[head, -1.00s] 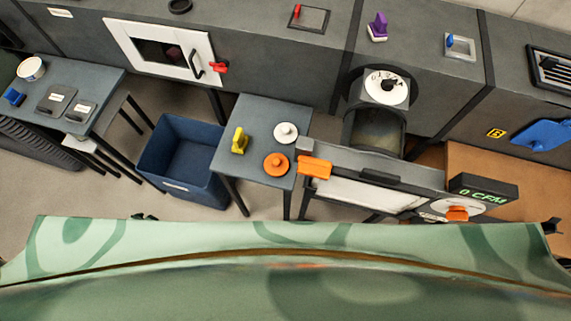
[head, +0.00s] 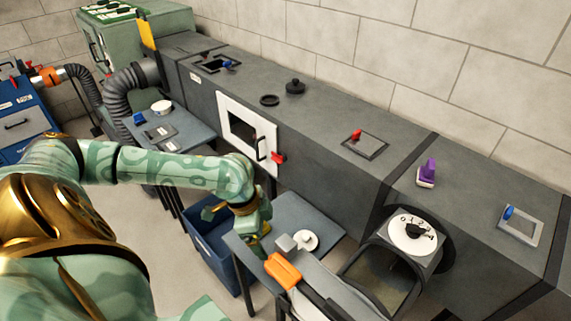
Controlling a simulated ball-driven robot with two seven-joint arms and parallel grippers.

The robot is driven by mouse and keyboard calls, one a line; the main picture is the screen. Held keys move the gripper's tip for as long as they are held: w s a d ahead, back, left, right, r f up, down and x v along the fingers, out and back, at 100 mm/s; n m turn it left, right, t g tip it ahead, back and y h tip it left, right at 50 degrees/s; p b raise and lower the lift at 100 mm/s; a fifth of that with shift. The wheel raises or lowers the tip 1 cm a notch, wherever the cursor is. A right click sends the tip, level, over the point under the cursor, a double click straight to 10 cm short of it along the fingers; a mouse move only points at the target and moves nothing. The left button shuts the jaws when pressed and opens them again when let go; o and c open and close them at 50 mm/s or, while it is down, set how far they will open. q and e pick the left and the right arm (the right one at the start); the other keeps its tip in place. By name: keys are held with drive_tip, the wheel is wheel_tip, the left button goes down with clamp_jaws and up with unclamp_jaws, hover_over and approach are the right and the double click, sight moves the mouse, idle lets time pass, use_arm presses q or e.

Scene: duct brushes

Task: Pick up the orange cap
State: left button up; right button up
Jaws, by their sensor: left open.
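My left gripper (head: 268,240) is over the small grey table (head: 318,219), pointing down, its jaws open. A white round cap (head: 306,241) lies on the table just right of the gripper. I cannot make out the orange cap now; the gripper or the orange block in front of it seems to hide it. The yellow piece on the table is also mostly covered by the gripper. My right gripper is out of view.
An orange block-shaped handle (head: 283,270) stands close in front of the table. A blue bin (head: 213,248) is left of it. The long grey duct (head: 330,125) with a white door (head: 230,112) runs behind. A dial (head: 411,236) is at right.

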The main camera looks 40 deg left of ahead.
use_arm(q)
drive_tip(key=b+x, duration=0.2)
drive_tip(key=x, duration=0.6)
drive_tip(key=shift+d+f+b, duration=0.15)
drive_tip(key=shift+f+b, duration=0.05)
drive_tip(key=shift+b, duration=0.2)
drive_tip(key=shift+w+f, duration=0.15)
drive_tip(key=shift+f, duration=0.35)
drive_tip(key=b+x, duration=0.2)
drive_tip(key=x, duration=0.1)
drive_tip(key=b+x, duration=0.1)
drive_tip(key=shift+s+f, duration=0.25)
drive_tip(key=shift+f, duration=0.1)
drive_tip(key=shift+w+f, duration=0.15)
drive_tip(key=shift+f, duration=0.15)
drive_tip(key=shift+r, duration=0.15)
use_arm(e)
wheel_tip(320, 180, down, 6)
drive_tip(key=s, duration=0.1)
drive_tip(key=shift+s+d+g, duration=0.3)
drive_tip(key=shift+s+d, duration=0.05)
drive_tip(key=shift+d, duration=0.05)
use_arm(q)
drive_tip(key=c, duration=1)
